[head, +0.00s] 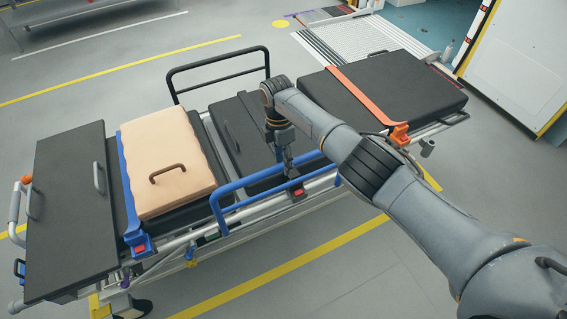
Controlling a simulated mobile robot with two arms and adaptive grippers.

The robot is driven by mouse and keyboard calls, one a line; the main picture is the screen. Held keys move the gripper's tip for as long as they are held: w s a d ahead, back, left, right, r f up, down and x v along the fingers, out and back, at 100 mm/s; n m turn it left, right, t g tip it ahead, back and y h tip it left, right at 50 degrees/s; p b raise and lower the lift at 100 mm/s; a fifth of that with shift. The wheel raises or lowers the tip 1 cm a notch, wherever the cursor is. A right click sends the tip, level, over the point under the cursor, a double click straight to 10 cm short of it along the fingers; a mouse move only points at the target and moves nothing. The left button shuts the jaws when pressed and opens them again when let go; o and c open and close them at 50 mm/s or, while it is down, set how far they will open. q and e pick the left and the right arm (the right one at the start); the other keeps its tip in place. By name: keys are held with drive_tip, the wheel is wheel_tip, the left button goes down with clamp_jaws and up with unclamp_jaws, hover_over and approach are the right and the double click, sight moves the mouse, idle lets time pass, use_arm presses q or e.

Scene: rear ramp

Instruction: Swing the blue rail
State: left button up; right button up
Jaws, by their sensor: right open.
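The blue rail (243,182) stands along the near side of a stretcher, its bars rising above the side frame. My right gripper (289,171) points down at the right part of the blue rail. It is open, and its fingers overlap the rail in the picture; I cannot tell whether they touch it. My right arm comes in from the right and hides part of the rail's right end. My left gripper is not in view.
The stretcher holds black mattress sections (70,205), a beige pad (165,150) with a handle, a blue strap (128,185) and an orange strap (365,97). A black rail (218,60) stands on its far side. A ramp (345,40) lies behind. Floor in front is clear.

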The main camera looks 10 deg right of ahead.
wheel_tip(320, 180, up, 10)
drive_tip(key=w, duration=0.1)
drive_tip(key=shift+w+a, duration=0.3)
drive_tip(key=shift+w, duration=0.05)
